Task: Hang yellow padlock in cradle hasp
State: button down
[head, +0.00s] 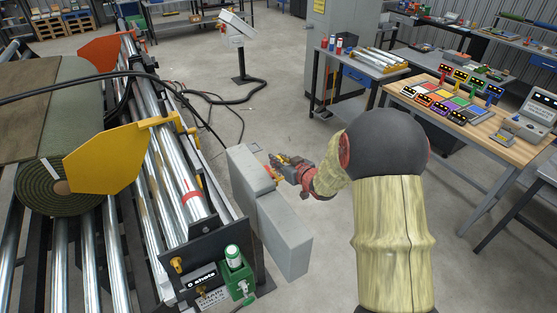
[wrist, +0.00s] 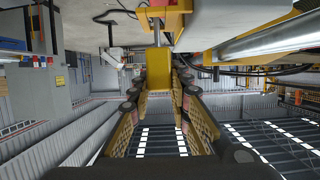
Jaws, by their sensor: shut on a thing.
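My gripper (head: 280,162) is beside the top of the grey cabinet at the roller frame's side. In the wrist view my gripper (wrist: 160,92) is shut on a yellow padlock (wrist: 158,78), which sits between the fingertips. The padlock's shackle (wrist: 157,38) points to the top of the picture, close to a yellow bracket (wrist: 172,18). I cannot tell whether the shackle is through the bracket or only near it. No cradle hasp can be made out clearly in the head view, where the padlock is too small to tell.
The grey cabinet (head: 272,220) stands close to my gripper. The rollers (head: 160,160) carry a turf roll (head: 60,188) with yellow (head: 115,157) and orange (head: 103,48) side plates. A workbench (head: 440,125) stands right; floor between is open.

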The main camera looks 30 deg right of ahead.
jog(key=shift+f+b, duration=1)
jog(key=shift+f, duration=0.35)
jog(key=c, duration=1.6)
grip_release()
jog(key=shift+s, duration=0.15)
jog(key=v, duration=1.1)
jog(key=shift+s+d+r, duration=0.1)
jog(key=shift+s+r, duration=0.05)
jog(key=shift+s, duration=0.2)
